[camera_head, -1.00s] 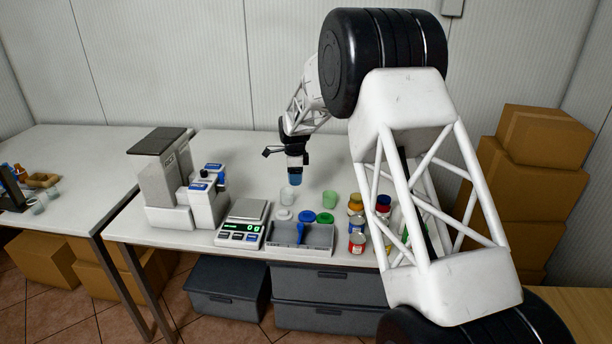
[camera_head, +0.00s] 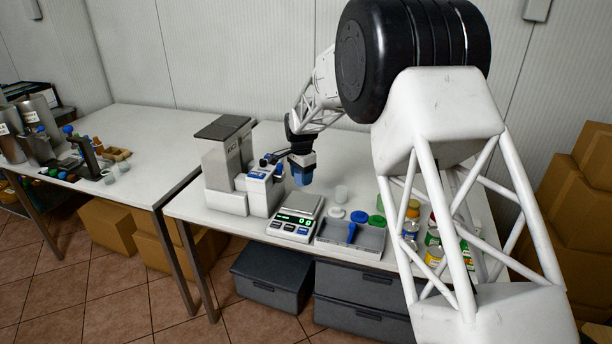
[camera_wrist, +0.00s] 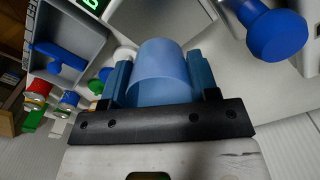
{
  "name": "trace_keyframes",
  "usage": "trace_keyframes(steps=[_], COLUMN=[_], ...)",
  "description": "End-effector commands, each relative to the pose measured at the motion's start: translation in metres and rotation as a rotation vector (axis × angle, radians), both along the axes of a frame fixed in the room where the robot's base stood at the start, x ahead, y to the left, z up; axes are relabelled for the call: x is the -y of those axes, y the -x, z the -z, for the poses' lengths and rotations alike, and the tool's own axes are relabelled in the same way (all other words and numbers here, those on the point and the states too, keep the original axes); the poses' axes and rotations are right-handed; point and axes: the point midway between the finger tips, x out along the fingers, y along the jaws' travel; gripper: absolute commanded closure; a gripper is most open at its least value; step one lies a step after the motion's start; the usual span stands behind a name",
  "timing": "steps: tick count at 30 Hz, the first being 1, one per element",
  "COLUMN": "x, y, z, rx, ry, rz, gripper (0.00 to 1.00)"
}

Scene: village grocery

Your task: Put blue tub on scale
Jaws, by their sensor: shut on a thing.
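My gripper (camera_head: 302,172) is shut on the blue tub, which shows between the two fingers in the wrist view (camera_wrist: 160,72). In the head view the blue tub (camera_head: 302,177) hangs below my gripper, above the table and just behind the scale. The scale (camera_head: 297,213) has a bare silver plate and a green display that reads zeros. Its display also shows at the top edge of the wrist view (camera_wrist: 90,4). The tub is apart from the scale plate.
A grey machine with blue knobs (camera_head: 228,165) stands close left of my gripper. A blue knob (camera_wrist: 276,36) is near the tub in the wrist view.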

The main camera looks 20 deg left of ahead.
Motion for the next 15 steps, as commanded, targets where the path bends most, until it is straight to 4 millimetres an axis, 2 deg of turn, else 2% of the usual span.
trace_keyframes(steps=[15], x=[0.0005], y=[-0.0003], z=[0.0082], rx=[0.000], ry=[0.000], rz=[0.002], gripper=[0.68])
